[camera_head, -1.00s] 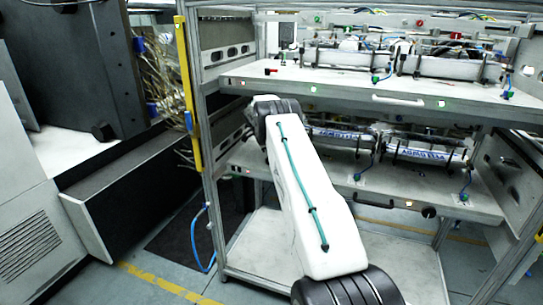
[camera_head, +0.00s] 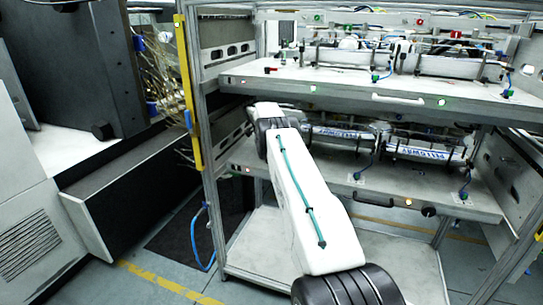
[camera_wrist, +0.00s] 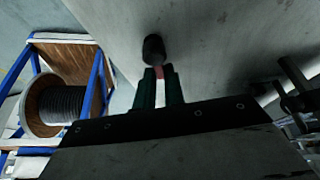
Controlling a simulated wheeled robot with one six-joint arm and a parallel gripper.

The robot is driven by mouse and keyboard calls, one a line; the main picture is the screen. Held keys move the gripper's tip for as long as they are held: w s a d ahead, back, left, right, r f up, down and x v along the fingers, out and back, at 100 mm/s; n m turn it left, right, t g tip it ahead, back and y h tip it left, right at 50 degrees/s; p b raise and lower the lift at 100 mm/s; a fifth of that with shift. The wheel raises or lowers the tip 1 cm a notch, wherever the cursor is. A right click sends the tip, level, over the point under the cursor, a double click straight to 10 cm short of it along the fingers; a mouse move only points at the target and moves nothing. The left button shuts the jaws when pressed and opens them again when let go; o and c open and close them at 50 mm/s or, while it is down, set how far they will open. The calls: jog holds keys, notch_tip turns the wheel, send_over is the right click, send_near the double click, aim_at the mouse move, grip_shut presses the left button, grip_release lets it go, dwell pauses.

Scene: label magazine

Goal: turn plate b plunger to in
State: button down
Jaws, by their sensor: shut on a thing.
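My gripper (camera_wrist: 160,77) shows in the wrist view, its two dark green fingers close together against a pale grey panel (camera_wrist: 225,45). A black round knob (camera_wrist: 153,48) stands just beyond the fingertips, in line with the red part. I cannot tell how deep the plunger sits, and no plate letter is readable. In the head view my arm reaches toward the left side of the rack and my gripper is hidden.
The rack's upper shelf (camera_head: 350,88) and lower shelf (camera_head: 330,181) carry rollers and have front handles. A yellow post (camera_head: 188,95) stands at the left. The wrist view shows a cable reel (camera_wrist: 62,103) in a blue frame and a dark rod fitting (camera_wrist: 297,85) at right.

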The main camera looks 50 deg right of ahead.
jog(key=c, duration=1.5)
grip_release()
